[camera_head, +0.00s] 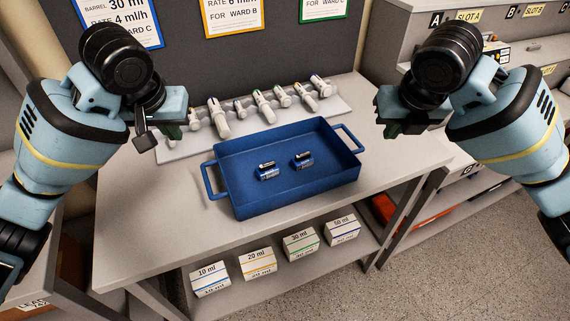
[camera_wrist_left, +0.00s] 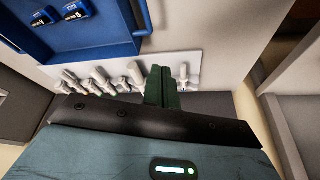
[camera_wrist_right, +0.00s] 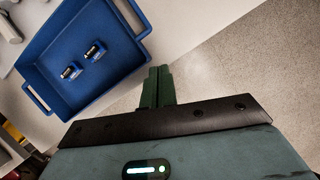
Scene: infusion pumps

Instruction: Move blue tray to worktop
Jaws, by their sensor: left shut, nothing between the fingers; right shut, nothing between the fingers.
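The blue tray (camera_head: 290,194) rests on the light worktop (camera_head: 150,235), with a handle at its left end and one at its right end. Two small blue batteries (camera_head: 267,171) lie in it. My left gripper (camera_head: 146,140) is above the worktop to the left of the tray, apart from the left handle. My right gripper (camera_head: 391,122) is to the right of the tray, apart from the right handle. Both grippers are shut and empty. The tray also shows in the left wrist view (camera_wrist_left: 100,48) and in the right wrist view (camera_wrist_right: 60,98).
A white rack (camera_head: 345,103) with several syringes lies behind the tray against the grey panel. Several labelled boxes (camera_head: 257,263) stand on the shelf below. A unit with slot labels (camera_head: 470,15) stands at the right. The worktop's front left is clear.

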